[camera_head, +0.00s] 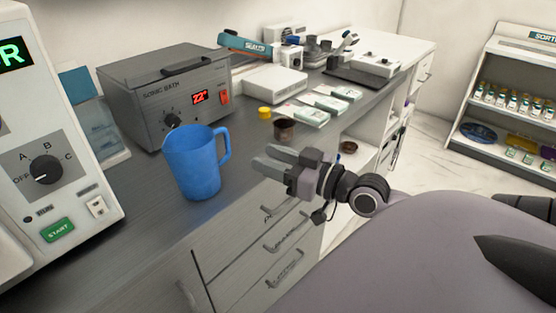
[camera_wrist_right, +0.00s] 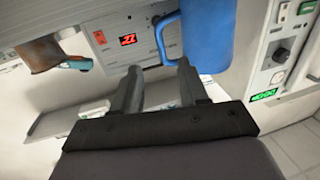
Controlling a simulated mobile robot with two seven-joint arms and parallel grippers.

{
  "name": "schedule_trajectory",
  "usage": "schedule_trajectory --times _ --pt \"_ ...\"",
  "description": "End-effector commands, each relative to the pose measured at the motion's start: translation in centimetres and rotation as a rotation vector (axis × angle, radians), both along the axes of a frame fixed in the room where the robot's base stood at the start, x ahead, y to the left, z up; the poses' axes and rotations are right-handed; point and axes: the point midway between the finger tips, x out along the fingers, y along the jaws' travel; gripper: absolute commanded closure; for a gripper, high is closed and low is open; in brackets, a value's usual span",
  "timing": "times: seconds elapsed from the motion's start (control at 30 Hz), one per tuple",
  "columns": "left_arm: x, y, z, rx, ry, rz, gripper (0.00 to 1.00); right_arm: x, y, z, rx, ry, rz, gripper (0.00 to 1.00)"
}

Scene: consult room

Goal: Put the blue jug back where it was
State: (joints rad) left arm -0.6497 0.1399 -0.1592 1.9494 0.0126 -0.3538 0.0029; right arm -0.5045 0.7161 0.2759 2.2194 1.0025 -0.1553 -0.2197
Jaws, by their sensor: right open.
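The blue jug (camera_head: 194,162) stands upright on the grey counter (camera_head: 140,215), close to its front edge. Its handle points right, towards my right gripper. My right gripper (camera_head: 266,158) is open and empty, to the right of the jug and apart from it. In the right wrist view the jug (camera_wrist_right: 208,35) shows at the top, with its handle just beyond the open right fingers (camera_wrist_right: 160,72). The handle is not between the fingers. My left gripper is not in view.
A grey sonic bath (camera_head: 165,95) stands behind the jug. A white machine with a dial (camera_head: 45,170) stands at the left. A small brown pot (camera_head: 284,130) and a yellow cap (camera_head: 265,112) are beyond my right gripper. Drawers (camera_head: 250,250) are below the counter.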

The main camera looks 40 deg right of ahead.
Motion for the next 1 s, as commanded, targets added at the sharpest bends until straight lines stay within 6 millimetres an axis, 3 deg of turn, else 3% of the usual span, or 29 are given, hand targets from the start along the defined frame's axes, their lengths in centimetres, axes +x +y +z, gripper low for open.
schedule_trajectory --times 0.27,0.87,1.0 --pt "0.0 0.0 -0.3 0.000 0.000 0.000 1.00 -1.2 -0.2 0.0 0.000 0.000 0.003 0.57" --pt "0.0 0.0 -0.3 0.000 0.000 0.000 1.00 -1.3 -0.3 0.1 0.000 -0.001 0.002 0.57" --pt "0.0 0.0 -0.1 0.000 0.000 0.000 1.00 -1.4 -0.3 -1.1 -0.003 0.025 -0.011 0.57"
